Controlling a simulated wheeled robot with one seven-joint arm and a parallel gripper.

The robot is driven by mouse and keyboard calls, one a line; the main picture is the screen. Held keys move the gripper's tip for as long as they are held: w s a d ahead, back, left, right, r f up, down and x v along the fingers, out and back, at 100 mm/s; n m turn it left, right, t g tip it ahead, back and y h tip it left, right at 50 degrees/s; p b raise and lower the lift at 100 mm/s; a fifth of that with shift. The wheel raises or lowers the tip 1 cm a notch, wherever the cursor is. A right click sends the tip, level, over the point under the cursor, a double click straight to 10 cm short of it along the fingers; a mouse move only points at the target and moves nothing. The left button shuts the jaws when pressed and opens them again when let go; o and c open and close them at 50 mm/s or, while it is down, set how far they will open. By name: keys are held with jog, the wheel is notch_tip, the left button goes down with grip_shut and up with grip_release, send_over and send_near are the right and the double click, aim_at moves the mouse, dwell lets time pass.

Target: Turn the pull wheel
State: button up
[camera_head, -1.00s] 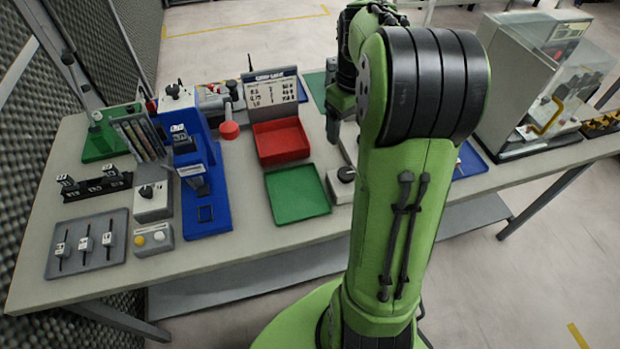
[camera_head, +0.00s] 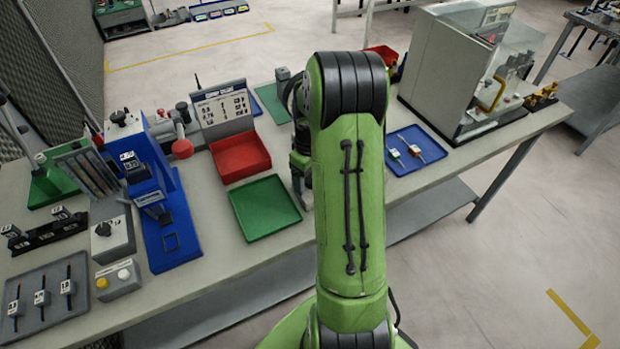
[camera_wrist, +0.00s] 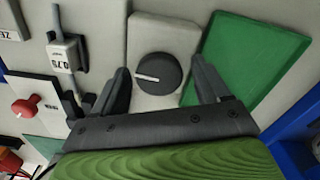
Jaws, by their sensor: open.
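In the wrist view a dark round knob (camera_wrist: 158,74) with a white pointer line sits on a pale grey box (camera_wrist: 160,28). It looks like the wheel, though no label confirms this. My gripper (camera_wrist: 160,76) is open, with one dark finger to the left of the knob and one to the right. I see no contact, and the height of the fingers over the knob is hard to judge. In the head view my green arm hides the knob and most of my gripper.
A green tray (camera_head: 265,209) and red bin (camera_head: 241,158) stand left of my arm. A blue tray (camera_head: 417,150) and a grey machine (camera_head: 440,75) stand right. The wrist view shows a grey lever with a label (camera_wrist: 62,55) and a red knob (camera_wrist: 25,106) nearby.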

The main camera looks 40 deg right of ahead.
jog(key=shift+f, duration=0.1)
jog(key=c, duration=1)
jog(key=shift+o, duration=0.2)
jog(key=m, duration=0.4)
jog(key=shift+d, duration=0.1)
jog(key=m, duration=0.3)
jog(key=shift+m, duration=0.3)
jog(key=m, duration=0.3)
jog(key=shift+d+m, duration=0.1)
jog(key=shift+m, duration=2.1)
